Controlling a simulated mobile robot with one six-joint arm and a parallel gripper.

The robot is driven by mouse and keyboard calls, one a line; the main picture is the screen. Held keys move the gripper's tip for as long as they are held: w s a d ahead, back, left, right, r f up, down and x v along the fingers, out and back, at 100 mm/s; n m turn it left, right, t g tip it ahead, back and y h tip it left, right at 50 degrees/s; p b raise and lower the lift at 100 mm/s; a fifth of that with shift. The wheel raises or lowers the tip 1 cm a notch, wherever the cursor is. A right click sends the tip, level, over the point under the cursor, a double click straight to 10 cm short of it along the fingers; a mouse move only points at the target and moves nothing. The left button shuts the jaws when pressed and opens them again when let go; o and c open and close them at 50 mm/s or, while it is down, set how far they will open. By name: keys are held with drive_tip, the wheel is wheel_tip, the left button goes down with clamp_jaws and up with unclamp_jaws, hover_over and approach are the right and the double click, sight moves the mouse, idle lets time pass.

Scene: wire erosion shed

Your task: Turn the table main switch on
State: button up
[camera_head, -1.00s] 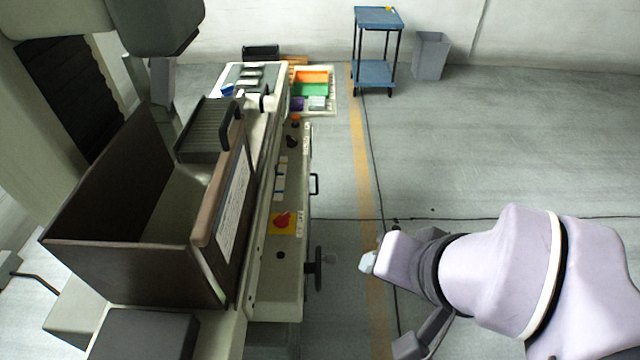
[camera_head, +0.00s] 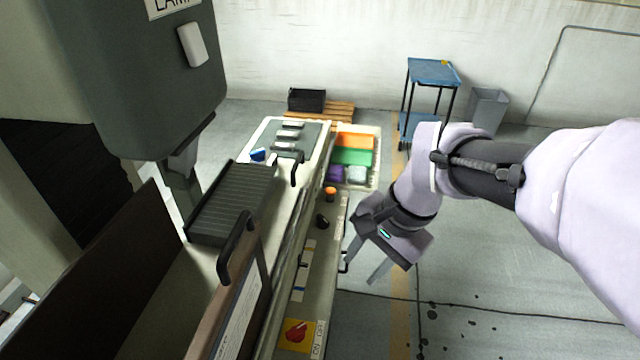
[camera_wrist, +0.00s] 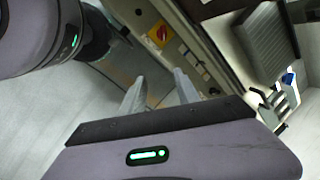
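The main switch (camera_head: 296,334) is a red rotary knob on a yellow square plate. It sits on the machine's front panel near the bottom edge of the head view, with a small lettered label (camera_head: 319,338) to its right. It also shows at the top of the wrist view (camera_wrist: 160,34), beyond the fingertips. Its knob looks slanted; I cannot tell its setting for sure. My gripper (camera_head: 358,274) is open and empty, pointing down, to the right of the panel and apart from the switch. Its two spread fingers show in the wrist view (camera_wrist: 159,75).
The panel also carries a black knob (camera_head: 322,221) and an orange button (camera_head: 330,192). A dark handle (camera_head: 238,248) stands up from the tank edge. A tray of coloured bins (camera_head: 352,156), a blue trolley (camera_head: 433,72) and a grey bin (camera_head: 487,110) stand behind. Floor at right is open.

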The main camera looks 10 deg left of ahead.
drive_tip(key=w+a+f+m+g, duration=0.1)
drive_tip(key=w+a+f+g, duration=0.1)
drive_tip(key=w+a+f, duration=0.3)
drive_tip(key=m+g, duration=0.1)
drive_tip(key=g, duration=0.1)
approach(301, 326)
drive_tip(key=shift+m, duration=0.3)
drive_tip(key=b+x, duration=0.6)
drive_tip(key=x, duration=0.2)
drive_tip(key=shift+s+f, duration=0.1)
drive_tip(key=shift+f, duration=0.3)
clamp_jaws()
